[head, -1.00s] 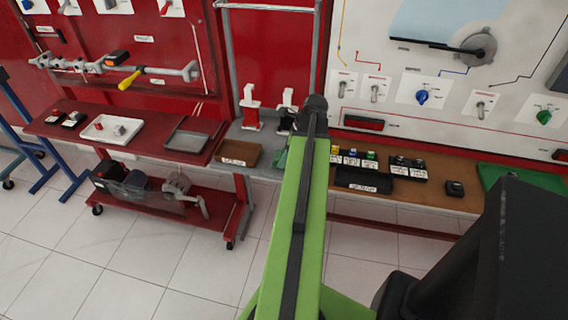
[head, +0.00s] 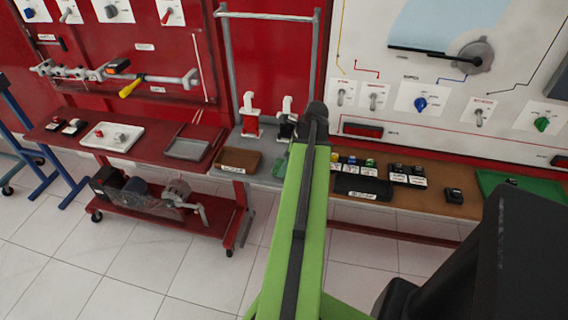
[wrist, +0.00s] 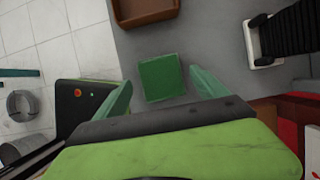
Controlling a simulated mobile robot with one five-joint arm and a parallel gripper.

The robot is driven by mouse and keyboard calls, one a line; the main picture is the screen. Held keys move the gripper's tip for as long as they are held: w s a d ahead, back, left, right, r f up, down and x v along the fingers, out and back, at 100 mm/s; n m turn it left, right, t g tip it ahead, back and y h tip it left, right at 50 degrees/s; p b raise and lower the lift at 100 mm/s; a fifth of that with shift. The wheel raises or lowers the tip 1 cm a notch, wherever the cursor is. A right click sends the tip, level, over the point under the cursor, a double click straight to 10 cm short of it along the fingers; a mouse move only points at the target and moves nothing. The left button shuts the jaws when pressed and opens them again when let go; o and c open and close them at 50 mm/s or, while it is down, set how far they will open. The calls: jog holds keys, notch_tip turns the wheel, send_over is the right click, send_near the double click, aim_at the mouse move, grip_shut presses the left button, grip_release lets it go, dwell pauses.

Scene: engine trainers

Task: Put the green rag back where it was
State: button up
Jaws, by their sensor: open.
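The green rag (wrist: 162,78) lies as a flat, nearly square patch on a grey surface (wrist: 205,35) in the wrist view. My gripper (wrist: 160,80) is open, with one finger on each side of the rag and nothing held between them. The height of the fingers above the surface is hard to tell. In the head view my green arm covers part of the grey bench (head: 262,176). A small green patch shows beside the arm there, and I cannot tell whether it is the rag or a finger.
A brown tray (head: 240,160) sits left of the arm; it also shows in the wrist view (wrist: 122,14). To the right are a black tray (head: 362,188) and small labelled blocks. A red cart (head: 130,150) stands left.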

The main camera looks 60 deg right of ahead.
jog(key=p+v, duration=0.9)
jog(key=v, duration=0.2)
jog(key=w+a+f+n+g, duration=0.1)
jog(key=w+a+n+g, duration=0.2)
jog(key=w+a+n, duration=1.75)
jog(key=a+n, duration=0.2)
jog(key=a, duration=0.7)
jog(key=w+a+n+g+h, duration=0.1)
jog(key=w+a+n, duration=0.2)
jog(key=a, duration=0.8)
jog(key=w+a+n, duration=0.3)
jog(key=a+n, duration=0.4)
jog(key=a, duration=0.5)
jog(key=shift+w+f, duration=0.15)
jog(key=shift+f, duration=0.2)
jog(key=shift+w, duration=0.1)
